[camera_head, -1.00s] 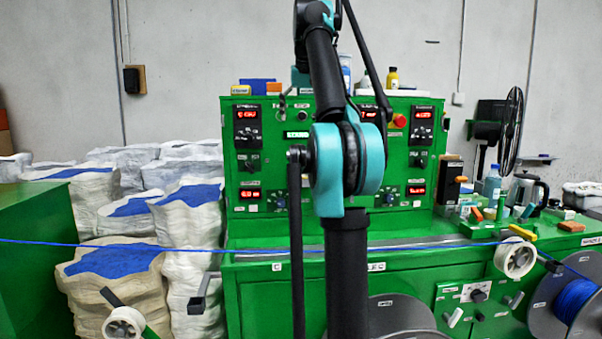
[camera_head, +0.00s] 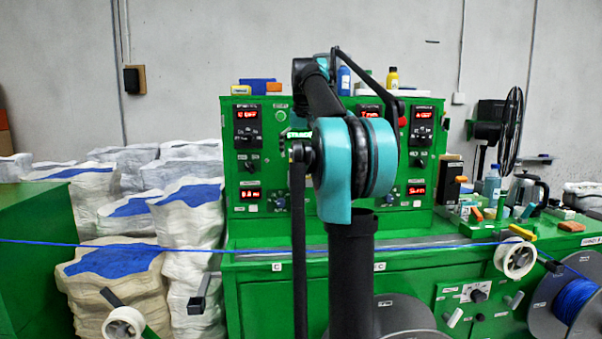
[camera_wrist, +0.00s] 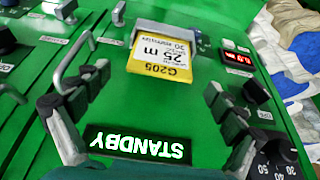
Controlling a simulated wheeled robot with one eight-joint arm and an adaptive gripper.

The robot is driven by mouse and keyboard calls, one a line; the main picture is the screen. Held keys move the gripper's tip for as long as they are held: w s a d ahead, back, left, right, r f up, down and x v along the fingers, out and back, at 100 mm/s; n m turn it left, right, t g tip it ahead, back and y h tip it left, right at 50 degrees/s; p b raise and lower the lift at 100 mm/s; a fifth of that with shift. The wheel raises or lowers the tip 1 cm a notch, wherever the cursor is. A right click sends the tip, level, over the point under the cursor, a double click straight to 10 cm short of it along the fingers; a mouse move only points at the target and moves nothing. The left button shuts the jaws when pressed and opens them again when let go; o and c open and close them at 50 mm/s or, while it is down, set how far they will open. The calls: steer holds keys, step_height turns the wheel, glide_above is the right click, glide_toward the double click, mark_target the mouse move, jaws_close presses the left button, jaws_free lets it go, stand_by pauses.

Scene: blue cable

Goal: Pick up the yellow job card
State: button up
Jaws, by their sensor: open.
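The yellow job card (camera_wrist: 160,60) shows in the upper middle of the wrist view, upside down, with "G205" and "25 m" printed on it. One end of it sits at a grey metal holder (camera_wrist: 190,38) on the green panel. My gripper (camera_wrist: 155,92) is open, with its dark-padded fingers on either side of the picture. The card lies ahead of the gap between them, apart from both fingers. In the head view I cannot make out the card or my gripper; my arm covers that part of the panel.
A lit "STANDBY" display (camera_wrist: 138,144) lies between the finger bases in the wrist view. A metal handle (camera_wrist: 74,60) stands near the left finger, and a dial (camera_wrist: 275,155) near the right one. A blue cable (camera_head: 150,245) runs across in front of the green machine (camera_head: 238,215).

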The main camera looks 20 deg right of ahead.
steer(key=shift+x, duration=1.2)
steer(key=c, duration=1.1)
steer(key=shift+r, duration=0.15)
